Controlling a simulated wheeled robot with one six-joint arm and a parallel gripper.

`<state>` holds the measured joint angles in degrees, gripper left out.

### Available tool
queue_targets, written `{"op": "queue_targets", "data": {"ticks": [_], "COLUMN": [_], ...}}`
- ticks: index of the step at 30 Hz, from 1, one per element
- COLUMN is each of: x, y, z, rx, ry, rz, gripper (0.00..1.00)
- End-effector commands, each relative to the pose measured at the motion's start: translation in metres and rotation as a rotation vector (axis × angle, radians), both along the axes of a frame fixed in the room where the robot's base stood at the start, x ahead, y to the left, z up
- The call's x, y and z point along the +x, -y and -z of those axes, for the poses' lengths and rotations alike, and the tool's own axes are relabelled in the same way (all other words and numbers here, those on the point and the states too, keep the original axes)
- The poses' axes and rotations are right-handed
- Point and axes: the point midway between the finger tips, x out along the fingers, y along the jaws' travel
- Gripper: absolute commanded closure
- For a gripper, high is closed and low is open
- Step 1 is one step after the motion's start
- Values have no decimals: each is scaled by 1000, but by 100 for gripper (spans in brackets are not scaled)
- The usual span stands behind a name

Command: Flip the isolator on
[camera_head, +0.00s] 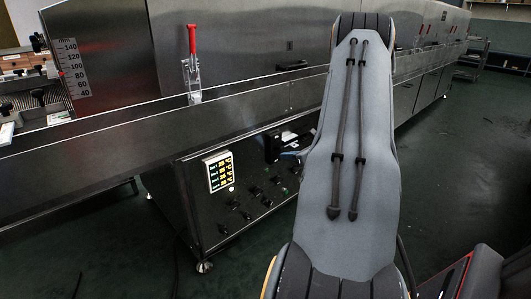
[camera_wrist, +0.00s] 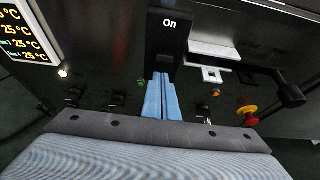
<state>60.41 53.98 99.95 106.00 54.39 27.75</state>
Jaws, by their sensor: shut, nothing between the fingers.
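A black block marked "On" (camera_wrist: 168,28) stands out from the dark control panel in the wrist view and appears to be the isolator. My gripper (camera_wrist: 162,76) is shut and empty, its two blue fingers side by side. The fingertips are just below the block's lower edge in the picture; I cannot tell whether they touch it.
A lit temperature display (camera_head: 218,171) is left of the switch area. Several black switches (camera_head: 254,190) sit below. The wrist view shows a red and yellow knob (camera_wrist: 247,116), a black-ended handle (camera_wrist: 290,95) and a white bracket (camera_wrist: 213,73) at right. A red-handled clamp (camera_head: 192,42) stands above the conveyor.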

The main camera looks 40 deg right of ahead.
Motion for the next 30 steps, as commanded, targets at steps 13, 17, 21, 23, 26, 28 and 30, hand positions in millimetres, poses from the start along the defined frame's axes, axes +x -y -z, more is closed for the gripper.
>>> {"op": "queue_targets", "data": {"ticks": [13, 17, 21, 23, 26, 28, 30], "x": [2, 2, 2, 2, 2, 2, 2], "y": [-2, -3, -3, -3, -3, -3, -3], "z": [-5, -11, -15, -15, -15, -15, -15], "rx": [1, 1, 1, 1, 1, 1, 1], "ry": [5, 5, 5, 5, 5, 5, 5], "rz": [-4, -4, -4, -4, -4, -4, -4], "gripper": [100, 100, 100, 100, 100, 100, 100]}}
